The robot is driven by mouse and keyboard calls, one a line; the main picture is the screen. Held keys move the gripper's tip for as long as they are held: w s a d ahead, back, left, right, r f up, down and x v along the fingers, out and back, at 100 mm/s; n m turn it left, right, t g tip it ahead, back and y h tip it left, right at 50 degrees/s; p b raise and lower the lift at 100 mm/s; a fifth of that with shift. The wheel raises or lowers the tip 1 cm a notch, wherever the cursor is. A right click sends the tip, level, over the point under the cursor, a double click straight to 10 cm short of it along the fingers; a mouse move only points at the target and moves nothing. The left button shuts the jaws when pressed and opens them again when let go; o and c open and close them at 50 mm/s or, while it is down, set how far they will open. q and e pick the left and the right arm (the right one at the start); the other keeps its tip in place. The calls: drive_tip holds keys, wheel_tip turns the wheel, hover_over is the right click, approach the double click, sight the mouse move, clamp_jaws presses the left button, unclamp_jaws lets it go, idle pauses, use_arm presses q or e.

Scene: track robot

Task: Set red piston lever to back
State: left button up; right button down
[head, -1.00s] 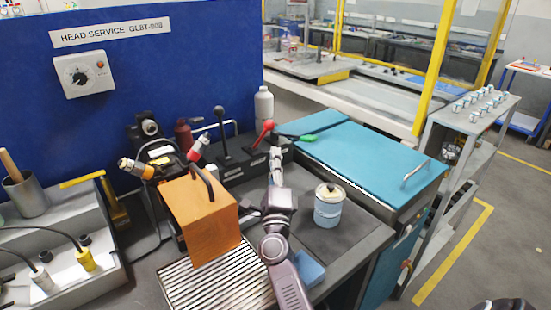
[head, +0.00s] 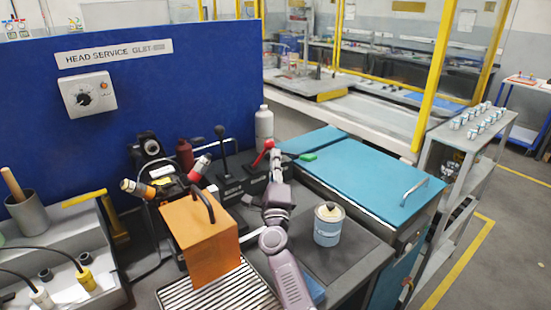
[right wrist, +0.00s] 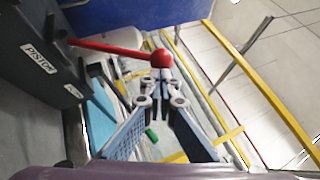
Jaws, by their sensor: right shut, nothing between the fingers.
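The red piston lever (head: 263,151) stands on the dark control box at the back of the bench and leans to the right in the head view. In the right wrist view its red rod runs from the box at the left to a round red knob (right wrist: 161,58). My right gripper (head: 276,154) is at the right side of the knob in the head view. In the right wrist view its fingertips (right wrist: 161,80) are shut and empty just below the knob; I cannot tell whether they touch it. A "PISTON" label (right wrist: 38,60) marks the box. My left gripper is out of view.
A black-knobbed lever (head: 221,145) stands left of the red one. A white bottle (head: 264,128) is behind, and a green handle (head: 307,157) is to the right. An orange box (head: 200,240) and a can (head: 328,228) flank my right arm.

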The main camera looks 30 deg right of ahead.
sight(269, 143)
drive_tip(key=shift+w+a+r+n+y+p, duration=0.1)
drive_tip(key=shift+w+r+n+y+p, duration=0.25)
drive_tip(key=shift+p, duration=0.5)
drive_tip(key=shift+w+r+n+y+p, duration=0.1)
drive_tip(key=shift+w+r+p, duration=0.05)
drive_tip(key=shift+r+p, duration=0.55)
drive_tip(key=w+r+p, duration=0.1)
drive_tip(key=w+p, duration=0.1)
drive_tip(key=p, duration=0.1)
drive_tip(key=shift+a+r+g+p, duration=0.1)
drive_tip(key=shift+r+g+p, duration=0.2)
drive_tip(key=shift+g+p, duration=0.1)
drive_tip(key=w+r+n+g+y+p, duration=0.1)
drive_tip(key=w+r+p, duration=0.2)
drive_tip(key=w, duration=0.6)
drive_tip(key=shift+w+a+p, duration=0.15)
drive_tip(key=shift+a+p, duration=0.15)
drive_tip(key=shift+r+n, duration=0.1)
drive_tip(key=shift+n, duration=0.15)
